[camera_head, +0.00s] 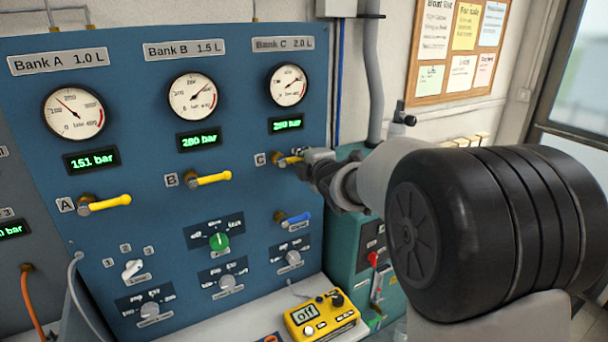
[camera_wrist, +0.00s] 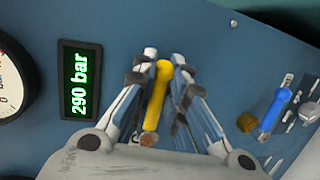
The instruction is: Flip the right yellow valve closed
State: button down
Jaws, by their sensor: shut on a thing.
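The right yellow valve (camera_head: 285,160), marked C, sits on the blue panel below the Bank C gauge. Its lever points to the right, about level like the levers at A and B. My gripper (camera_head: 303,160) comes in from the right and covers the lever's end. In the wrist view the yellow lever (camera_wrist: 156,95) lies between the two fingers of my gripper (camera_wrist: 164,60), which are closed around it. The valve's pivot shows partly at the base of the fingers.
Yellow valves A (camera_head: 105,203) and B (camera_head: 200,180) sit to the left. A blue valve (camera_head: 293,218) is below valve C. The Bank C display (camera_wrist: 81,80) reads 290 bar. A yellow meter (camera_head: 320,314) rests on the ledge below.

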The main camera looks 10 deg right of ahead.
jog(key=shift+r, duration=0.15)
jog(key=c, duration=1.9)
grip_release()
jog(key=v, duration=1.2)
jog(key=shift+s, duration=0.1)
jog(key=s+f+m+g, duration=0.3)
jog(key=s+m, duration=0.3)
jog(key=s, duration=0.6)
jog(key=s+a+f+m+g+h, duration=0.1)
jog(key=s+f+m+g, duration=0.3)
jog(key=s, duration=0.7)
jog(key=s+f+m+g, duration=0.4)
jog(key=s+f+m, duration=0.3)
jog(key=s, duration=0.5)
jog(key=shift+s+a+m+h, duration=0.15)
jog(key=shift+a+m, duration=0.05)
jog(key=shift+m, duration=0.45)
jog(key=shift+s+a+m+h, duration=0.15)
jog(key=shift+s+a+m, duration=0.05)
jog(key=shift+m, duration=0.45)
